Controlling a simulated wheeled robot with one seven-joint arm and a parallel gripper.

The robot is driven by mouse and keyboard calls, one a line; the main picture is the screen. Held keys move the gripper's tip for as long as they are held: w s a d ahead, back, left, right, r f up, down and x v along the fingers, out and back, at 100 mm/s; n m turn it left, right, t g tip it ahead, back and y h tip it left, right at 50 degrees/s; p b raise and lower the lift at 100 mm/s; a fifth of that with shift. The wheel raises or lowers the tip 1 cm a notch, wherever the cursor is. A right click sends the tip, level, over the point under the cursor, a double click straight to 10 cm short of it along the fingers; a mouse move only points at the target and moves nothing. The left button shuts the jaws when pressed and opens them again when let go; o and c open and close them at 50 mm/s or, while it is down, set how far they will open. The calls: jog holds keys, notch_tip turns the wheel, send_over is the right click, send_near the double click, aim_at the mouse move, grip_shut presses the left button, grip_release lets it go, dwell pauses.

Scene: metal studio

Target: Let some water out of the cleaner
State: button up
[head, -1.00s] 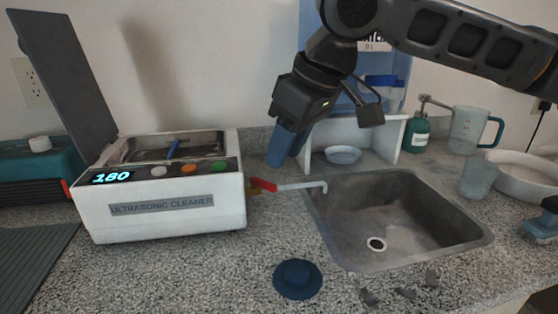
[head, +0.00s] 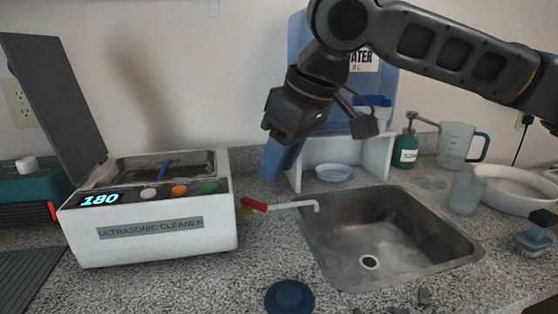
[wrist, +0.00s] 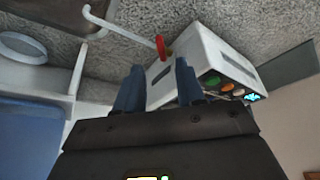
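The white ultrasonic cleaner (head: 150,245) stands at left with its lid raised and its display reading 180. A drain valve with a red handle (head: 254,205) sticks out of its right side. A pale spout (head: 295,205) runs from it and bends down over the sink's left edge. The red handle (wrist: 160,46) shows beyond my fingers in the wrist view. My gripper (head: 272,166) is above the valve, apart from it. Its two blue fingers (wrist: 158,85) are spread with nothing between them. I see no water coming from the spout.
The sink (head: 410,240) lies right of the cleaner. A white shelf (head: 390,157) with a bowl (head: 333,172) and a blue water container (head: 297,60) stand behind. A dark blue round object (head: 289,297) sits on the front counter.

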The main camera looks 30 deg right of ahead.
aim_at(262, 204)
jog(key=w+m+g+p, duration=0.1)
jog(key=m+p, duration=0.3)
jog(key=m, duration=0.8)
jog(key=w+a+m+g+h+p, duration=0.1)
jog(key=m+p, duration=0.3)
jog(key=m, duration=0.8)
jog(key=w+m+g+h+p, duration=0.1)
jog(key=m+p, duration=0.3)
jog(key=m, duration=0.8)
jog(key=shift+w+a+r+g, duration=0.2)
jog(key=shift+a+g, duration=0.1)
jog(key=shift+g, duration=0.3)
jog(key=shift+f+p, duration=0.3)
jog(key=shift+f, duration=0.05)
jog(key=shift+f+p, duration=0.3)
jog(key=shift+f, duration=3.2)
jog(key=shift+c, duration=0.4)
